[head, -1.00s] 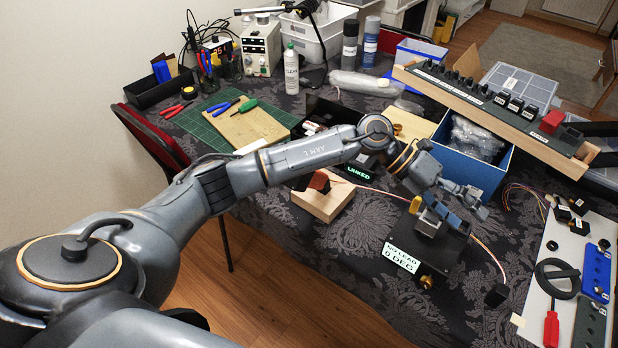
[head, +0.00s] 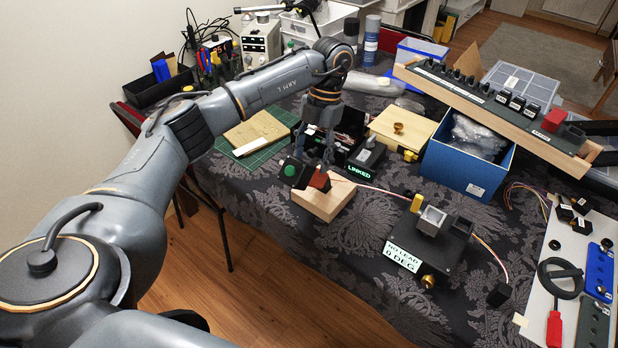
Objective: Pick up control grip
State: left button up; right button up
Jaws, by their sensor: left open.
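What looks like the control grip (head: 291,172), a dark piece with a round green button and a dark red part (head: 318,181), rests tilted on a pale wooden block (head: 325,202). My left gripper (head: 314,148) points down just behind and above it. Its fingers are open, and part of them is hidden by the dark piece. I cannot tell whether they touch it. The black device (head: 440,250) labelled "NO LEAD 0 DEG", with a grey square socket (head: 432,219) on top, stands to the right. My right gripper is not in view.
A box with a green "LINKED" display (head: 359,171) stands close to the right of the gripper. A blue bin (head: 465,165) and a long switch panel (head: 490,105) are at the right. Wires cross the cloth. The cloth in front of the block is clear.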

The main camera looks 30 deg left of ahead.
aim_at(306, 180)
pick_arm(q)
jog(key=shift+s+f, duration=0.25)
jog(key=shift+f, duration=0.4)
jog(key=x, duration=0.1)
jog(key=p+x, duration=0.1)
jog(key=x, duration=0.2)
jog(key=shift+s+p, duration=0.3)
jog(key=shift+p, duration=0.05)
jog(key=shift+s+f, duration=0.1)
jog(key=shift+f, duration=0.5)
jog(key=c, duration=1.3)
